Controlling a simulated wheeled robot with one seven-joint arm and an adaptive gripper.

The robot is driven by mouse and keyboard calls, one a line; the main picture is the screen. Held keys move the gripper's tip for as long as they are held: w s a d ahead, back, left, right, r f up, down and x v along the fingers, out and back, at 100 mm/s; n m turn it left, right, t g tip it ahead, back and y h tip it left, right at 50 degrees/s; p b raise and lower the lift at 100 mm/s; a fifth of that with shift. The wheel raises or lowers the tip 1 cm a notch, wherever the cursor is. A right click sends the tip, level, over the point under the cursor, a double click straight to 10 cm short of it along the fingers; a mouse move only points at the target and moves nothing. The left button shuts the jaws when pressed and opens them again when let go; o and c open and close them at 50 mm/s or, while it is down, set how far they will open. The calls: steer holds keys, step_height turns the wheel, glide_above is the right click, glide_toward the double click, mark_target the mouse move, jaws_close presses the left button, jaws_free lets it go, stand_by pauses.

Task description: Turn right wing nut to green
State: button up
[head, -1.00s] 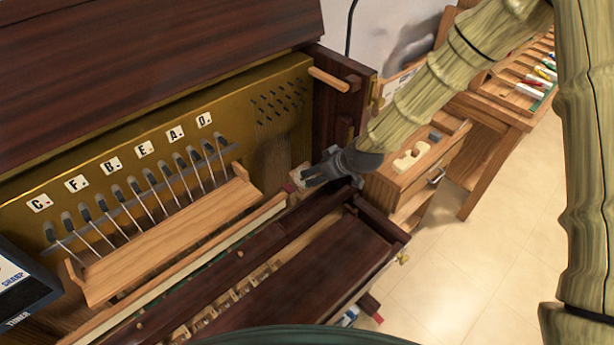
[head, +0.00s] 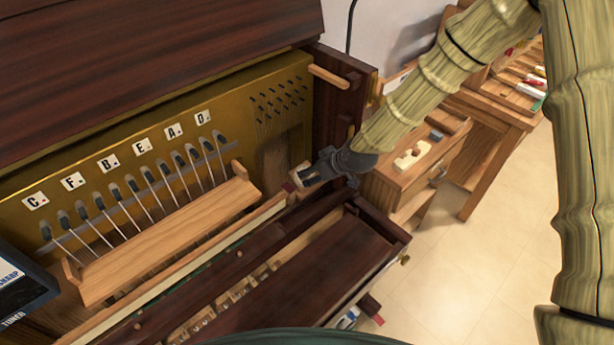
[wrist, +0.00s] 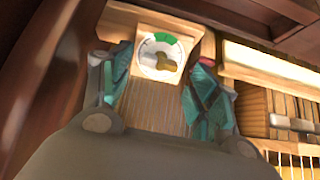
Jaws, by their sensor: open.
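The right wing nut (wrist: 157,65) is a small brass piece on a round white dial (wrist: 146,72) in the wrist view. The dial has a green section (wrist: 164,38) at its upper edge and sits on a pale wooden block (wrist: 195,27). My gripper (wrist: 160,80) is open, with one teal-padded finger on each side of the dial. The wing nut lies between the fingers, with no clear contact visible. In the head view my gripper (head: 306,176) is at the right end of the piano's inside, by the block. The wing nut cannot be made out there.
The dark piano side post (head: 333,100) stands just behind my gripper. A wooden hammer rail (head: 170,235) lies to the left, and a dark lid panel (head: 330,262) is below. A cabinet with a drawer (head: 415,180) stands at the right.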

steer(key=shift+b+x, duration=1.45)
steer(key=shift+x, duration=1.25)
steer(key=shift+s+d+r+p, duration=0.25)
steer(key=shift+s+r+p, duration=0.1)
steer(key=shift+r, duration=0.2)
steer(key=shift+c, duration=0.4)
jaws_close()
